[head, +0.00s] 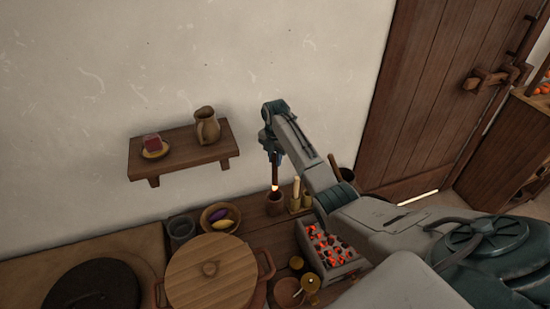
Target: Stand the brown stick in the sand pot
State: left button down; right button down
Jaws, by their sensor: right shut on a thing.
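My right gripper (273,156) points down and is shut on the upper part of a dark brown stick (275,173). The stick is upright. Its lower end, with a small bright glow, is at the mouth of a small brown pot (276,205), which looks like the sand pot. I cannot tell whether the tip is inside the pot or just above it, and no sand can be made out. My left gripper is not in view.
A pale stick (296,189) stands beside the pot. A brazier with glowing coals (340,268) is in front to the right. A bowl with purple and yellow things (207,224), a grey cup (182,229) and a lidded pot (168,278) are left. A wall shelf (205,156) holds a jug.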

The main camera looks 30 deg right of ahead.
aim_at(275, 177)
jog(key=shift+f+b, duration=3.05)
jog(key=shift+f, duration=2.15)
jog(key=c, duration=1.2)
grip_release()
jog(key=shift+c, duration=0.2)
jog(key=shift+r, duration=0.15)
